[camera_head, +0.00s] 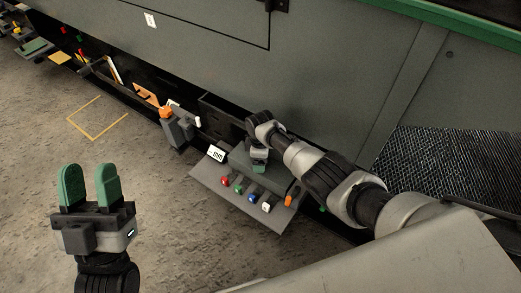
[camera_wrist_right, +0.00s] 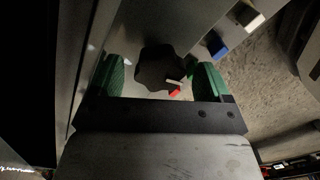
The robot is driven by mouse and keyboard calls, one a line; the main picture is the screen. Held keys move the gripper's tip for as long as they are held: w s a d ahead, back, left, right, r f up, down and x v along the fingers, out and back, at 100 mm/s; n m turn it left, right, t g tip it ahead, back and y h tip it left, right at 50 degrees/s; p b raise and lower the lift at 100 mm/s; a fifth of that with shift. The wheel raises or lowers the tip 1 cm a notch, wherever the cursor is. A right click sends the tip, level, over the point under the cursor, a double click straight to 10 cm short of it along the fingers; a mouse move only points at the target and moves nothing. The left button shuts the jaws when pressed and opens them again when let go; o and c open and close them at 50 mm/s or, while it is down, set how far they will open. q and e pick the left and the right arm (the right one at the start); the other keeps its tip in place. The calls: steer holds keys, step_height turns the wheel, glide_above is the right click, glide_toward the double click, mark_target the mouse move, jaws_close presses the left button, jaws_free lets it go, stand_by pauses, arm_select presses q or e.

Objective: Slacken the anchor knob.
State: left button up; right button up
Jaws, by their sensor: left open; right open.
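A dark, lobed knob (camera_wrist_right: 160,68), which I take for the anchor knob, shows in the right wrist view. My right gripper (camera_wrist_right: 155,76) is open, with one green fingertip on each side of the knob in the picture. I see a gap on both sides; how deep the fingers reach around it I cannot tell. A small red marker (camera_wrist_right: 175,92) shows at its near edge. In the head view my right gripper (camera_head: 259,160) points down over the sloped panel and hides the knob. My left gripper (camera_head: 90,185) is open and empty above the floor.
The grey sloped panel (camera_head: 212,182) carries red (camera_head: 225,181), green (camera_head: 238,189), blue (camera_head: 252,196) and white (camera_head: 266,206) pieces. A grey fixture with an orange top (camera_head: 166,113) stands left of it. The large cabinet wall (camera_head: 210,60) rises behind.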

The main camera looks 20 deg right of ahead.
step_height(320, 180, up, 2)
steer(key=shift+r+p, duration=0.2)
steer(key=shift+p, duration=0.6)
arm_select(q)
steer(key=w+f+g+y+p, duration=0.2)
steer(key=w+f+g+y, duration=0.15)
steer(key=f+g, duration=0.45)
arm_select(e)
step_height(320, 180, up, 2)
steer(key=shift+r, duration=0.2)
step_height(320, 180, up, 3)
steer(key=shift+f+p, duration=0.1)
steer(key=shift+p, duration=0.55)
arm_select(q)
steer(key=s+a+f+g+y+p, duration=0.1)
steer(key=s+a+f+g+y, duration=0.1)
steer(key=s+f+g, duration=0.3)
step_height(320, 180, down, 4)
steer(key=a+g, duration=0.1)
steer(key=g, duration=0.3)
steer(key=shift+a+n, duration=0.3)
arm_select(e)
step_height(320, 180, up, 3)
steer(key=shift+r, duration=0.1)
arm_select(q)
steer(key=shift+f+y, duration=0.1)
steer(key=shift+y, duration=0.15)
arm_select(e)
steer(key=shift+s, duration=0.1)
